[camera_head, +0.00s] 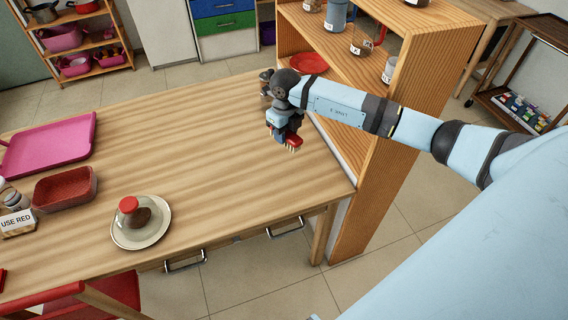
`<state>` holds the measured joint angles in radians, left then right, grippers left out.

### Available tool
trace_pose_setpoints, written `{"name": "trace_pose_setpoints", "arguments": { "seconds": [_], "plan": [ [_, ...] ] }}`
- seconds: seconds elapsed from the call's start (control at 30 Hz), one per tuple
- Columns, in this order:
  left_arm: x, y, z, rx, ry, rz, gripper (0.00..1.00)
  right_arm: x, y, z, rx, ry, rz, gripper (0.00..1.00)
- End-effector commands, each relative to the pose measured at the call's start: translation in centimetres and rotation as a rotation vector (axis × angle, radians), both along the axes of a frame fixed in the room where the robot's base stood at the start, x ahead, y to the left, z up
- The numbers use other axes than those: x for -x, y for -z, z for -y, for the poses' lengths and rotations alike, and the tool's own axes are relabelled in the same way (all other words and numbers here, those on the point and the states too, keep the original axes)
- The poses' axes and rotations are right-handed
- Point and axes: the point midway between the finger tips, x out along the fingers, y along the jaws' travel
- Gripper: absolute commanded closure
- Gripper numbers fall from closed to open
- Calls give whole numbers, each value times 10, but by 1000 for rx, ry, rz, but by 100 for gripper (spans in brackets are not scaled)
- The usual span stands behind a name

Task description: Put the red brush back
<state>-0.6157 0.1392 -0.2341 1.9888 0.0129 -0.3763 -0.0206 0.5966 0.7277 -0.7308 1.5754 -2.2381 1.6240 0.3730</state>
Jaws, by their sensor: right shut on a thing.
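My right gripper (284,138) hangs down over the far right part of the table, close to the wooden shelf (403,70). It is shut on the red brush (294,143). Only small red parts and a pale edge of the brush show below the gripper; the rest is hidden by it. I cannot tell whether the brush touches the tabletop. My left gripper is not in view.
The table (200,130) is clear in its middle. A pink tray (50,142), a red basket (66,188), a "USE RED" sign (16,222) and a saucer (161,232) with a red-topped jar stand left. The shelf holds a red plate (310,62) and jars.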

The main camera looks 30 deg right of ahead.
Motion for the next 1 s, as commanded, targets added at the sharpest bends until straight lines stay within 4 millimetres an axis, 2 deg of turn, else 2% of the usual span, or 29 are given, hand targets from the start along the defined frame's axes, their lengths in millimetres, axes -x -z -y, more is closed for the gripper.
{"name": "trace_pose_setpoints", "arguments": {
  "seconds": [0.03,0.2,0.33,0.47,0.63,0.9,1.0],
  "plan": [
    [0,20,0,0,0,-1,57,1,26,-1,-2,0,-3,86],
    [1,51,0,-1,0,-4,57,1,72,-1,-2,-1,-3,86],
    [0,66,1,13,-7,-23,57,0,102,-1,-2,-2,-1,86],
    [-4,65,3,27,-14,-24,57,0,119,-1,-1,-2,-1,86],
    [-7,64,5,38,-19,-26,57,0,127,0,0,-3,-1,86],
    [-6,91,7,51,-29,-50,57,0,166,-1,-2,-3,-1,86],
    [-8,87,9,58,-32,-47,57,0,167,0,0,-3,0,86]
  ]
}}
